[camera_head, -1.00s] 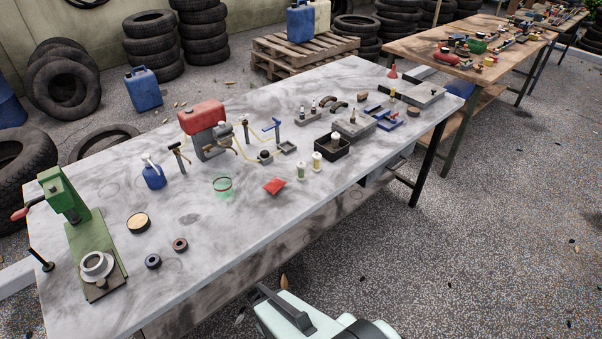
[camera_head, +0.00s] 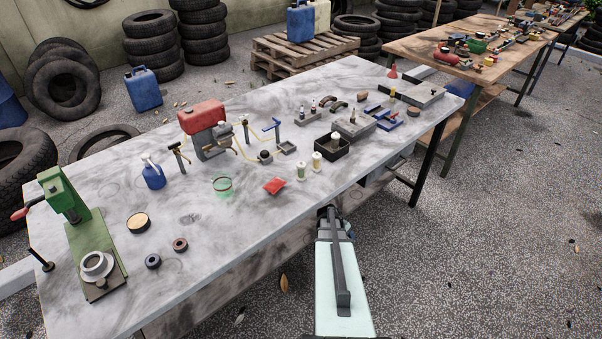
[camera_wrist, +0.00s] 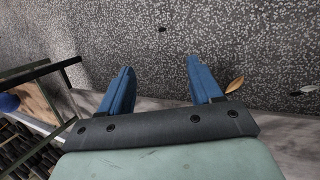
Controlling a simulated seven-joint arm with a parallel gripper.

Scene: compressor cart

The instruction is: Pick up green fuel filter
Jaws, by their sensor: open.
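Two small filters with pale caps stand upright side by side near the front edge of the table in the head view. The left one looks greenish and seems to be the green fuel filter (camera_head: 301,171); the right one is yellowish (camera_head: 317,161). My gripper (camera_wrist: 158,76) shows in the wrist view with two blue fingers spread apart and nothing between them. In the head view my arm's dark end is at the table's front edge, below and to the right of the filters. The fingers are not clearly visible there. The wrist view does not show the filters.
A black box (camera_head: 329,155) stands just right of the filters, with a similar cylinder in it. A red piece (camera_head: 274,186) lies left of them and a clear green cup (camera_head: 222,187) stands further left. The front strip of the table (camera_head: 235,235) is bare.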

